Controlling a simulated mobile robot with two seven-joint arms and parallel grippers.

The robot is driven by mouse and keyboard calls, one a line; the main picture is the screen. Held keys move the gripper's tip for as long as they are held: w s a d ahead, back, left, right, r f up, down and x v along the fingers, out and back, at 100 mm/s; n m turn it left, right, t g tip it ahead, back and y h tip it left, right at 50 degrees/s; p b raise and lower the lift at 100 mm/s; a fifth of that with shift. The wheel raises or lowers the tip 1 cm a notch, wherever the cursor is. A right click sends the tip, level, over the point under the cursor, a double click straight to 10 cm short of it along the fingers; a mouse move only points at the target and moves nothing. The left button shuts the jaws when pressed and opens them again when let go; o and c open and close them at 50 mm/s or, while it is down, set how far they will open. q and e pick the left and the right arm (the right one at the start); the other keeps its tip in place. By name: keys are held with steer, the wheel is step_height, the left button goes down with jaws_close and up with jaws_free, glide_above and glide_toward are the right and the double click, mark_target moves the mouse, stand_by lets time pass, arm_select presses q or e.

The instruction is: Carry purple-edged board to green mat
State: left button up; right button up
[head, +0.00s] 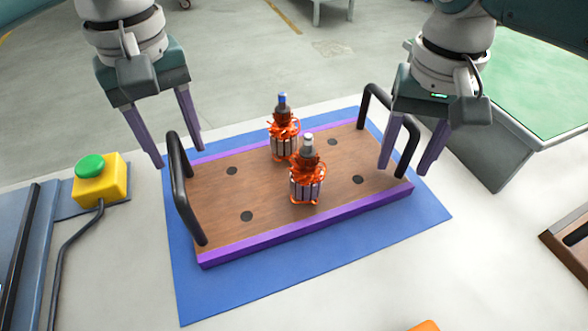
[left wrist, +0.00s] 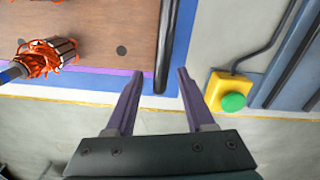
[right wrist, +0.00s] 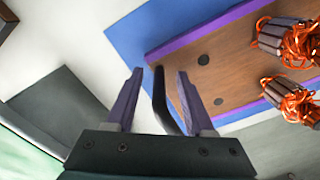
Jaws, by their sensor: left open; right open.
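The purple-edged board (head: 225,225) has a brown wooden top and lies on a blue mat (head: 200,300). It has a black handle at each end and carries two armatures (head: 306,180) with orange windings. My left gripper (head: 180,165) is open at the left handle (head: 180,185); in the left wrist view the handle (left wrist: 165,50) lies between or just beyond its fingers. My right gripper (head: 403,172) is open at the right handle (head: 385,105); in the right wrist view that handle (right wrist: 162,95) shows between the fingers. The green mat (head: 540,85) is at the upper right.
A yellow box with a green button (head: 90,166) and its cable stand left of the blue mat. A grey edge (head: 480,155) borders the green mat. A brown tray (head: 570,240) is at the right, and an orange item (head: 426,326) at the front edge.

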arm_select(q)
steer(key=shift+f, duration=0.15)
arm_select(e)
steer(key=shift+f, duration=0.1)
arm_select(q)
jaws_close()
arm_select(e)
jaws_close()
arm_select(q)
steer(key=shift+a, duration=0.2)
arm_select(e)
steer(key=shift+d, duration=0.15)
stand_by(0.7)
